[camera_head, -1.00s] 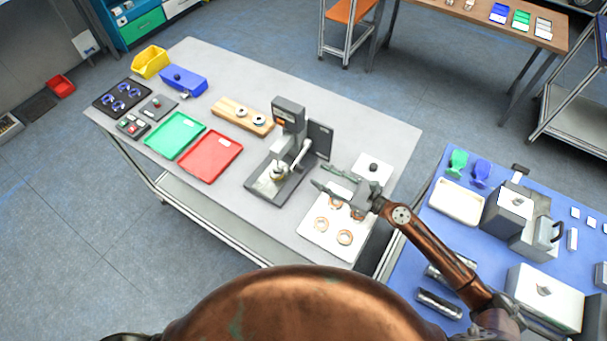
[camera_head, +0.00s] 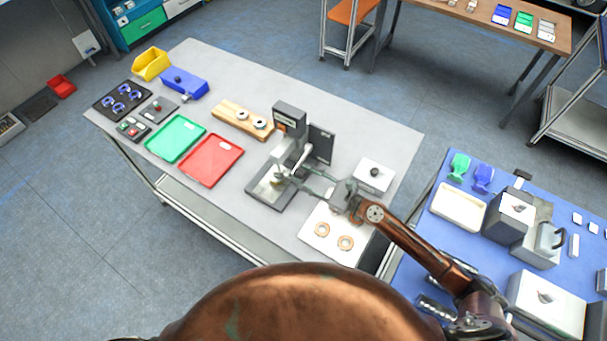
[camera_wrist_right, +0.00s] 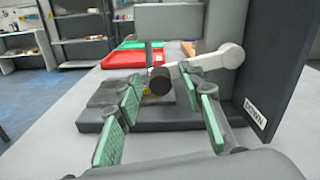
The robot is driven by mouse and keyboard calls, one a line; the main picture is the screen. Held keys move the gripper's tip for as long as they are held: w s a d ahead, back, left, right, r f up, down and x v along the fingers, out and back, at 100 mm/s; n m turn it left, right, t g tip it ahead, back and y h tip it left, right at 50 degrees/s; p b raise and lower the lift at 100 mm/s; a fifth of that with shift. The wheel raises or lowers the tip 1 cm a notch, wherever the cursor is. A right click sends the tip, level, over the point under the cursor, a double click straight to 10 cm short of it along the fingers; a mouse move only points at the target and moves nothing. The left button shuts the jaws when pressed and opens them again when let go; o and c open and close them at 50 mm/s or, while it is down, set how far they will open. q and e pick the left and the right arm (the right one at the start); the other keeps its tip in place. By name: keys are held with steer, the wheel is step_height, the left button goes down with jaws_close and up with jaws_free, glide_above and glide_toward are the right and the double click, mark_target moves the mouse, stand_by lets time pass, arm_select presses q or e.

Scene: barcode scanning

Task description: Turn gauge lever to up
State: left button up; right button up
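The gauge stand (camera_head: 289,120) is a dark grey device on a dark base near the middle of the grey table. Its light grey lever (camera_wrist_right: 211,65) reaches out from a pivot at the right and ends in a dark round knob (camera_wrist_right: 159,80). In the head view the lever (camera_head: 302,158) is partly behind my gripper. My right gripper (camera_head: 297,181) is open beside the stand. In the right wrist view its green-padded fingers (camera_wrist_right: 163,112) are apart, with the knob ahead between them, seemingly not gripped. My left gripper is not in view.
A plate marked DOWN (camera_wrist_right: 255,115) stands right of the lever. A white sheet with copper rings (camera_head: 317,246) lies near the table's front edge. A red tray (camera_head: 211,160), green tray (camera_head: 175,139) and wooden block (camera_head: 242,120) are to the left; a white box (camera_head: 374,176) is right.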

steer(key=shift+s, duration=0.1)
steer(key=shift+c, duration=0.6)
jaws_close()
